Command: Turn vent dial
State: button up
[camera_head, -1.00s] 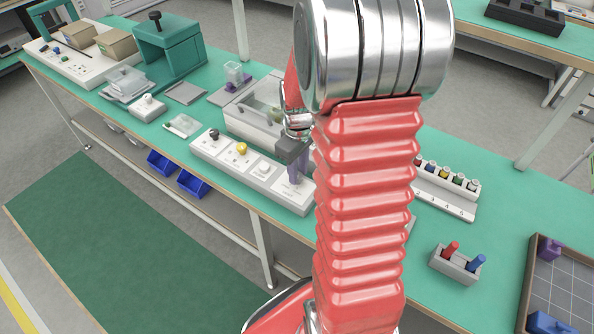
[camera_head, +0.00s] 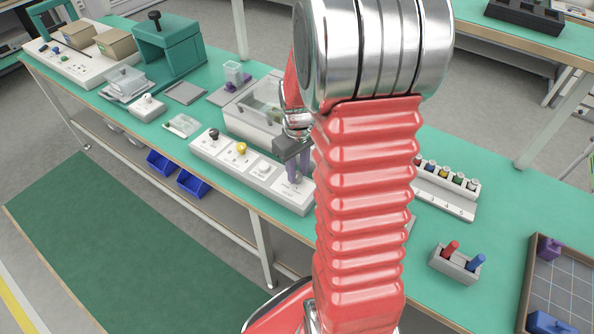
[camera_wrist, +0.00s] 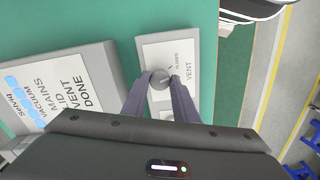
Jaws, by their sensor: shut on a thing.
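The vent dial (camera_wrist: 160,80) is a small round grey knob on a white plate printed "VENT" and "CLOSED" in the wrist view. My gripper (camera_wrist: 163,77) has its two purple-grey fingers shut on the dial, one on each side. In the head view, my gripper (camera_head: 297,177) points down at the right end of the pale control panel (camera_head: 222,160). The dial itself is hidden there behind the fingers. The dial's exact angle is hard to read.
The panel also carries a black knob (camera_head: 213,134), a yellow knob (camera_head: 241,148) and a white knob (camera_head: 264,168). A clear-lidded chamber (camera_head: 262,100) stands right behind it. A label board (camera_wrist: 60,85) lies beside the vent plate. A two-peg holder (camera_head: 456,262) is to the right.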

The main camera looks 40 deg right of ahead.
aim_at(297, 175)
jog(key=m, duration=0.9)
jog(key=shift+m, duration=0.4)
jog(key=o, duration=1.1)
jog(key=shift+c, duration=0.2)
jog(key=shift+r, duration=0.1)
notch_tip(297, 175, up, 14)
jog(key=shift+f, duration=0.25)
jog(key=shift+w, duration=0.1)
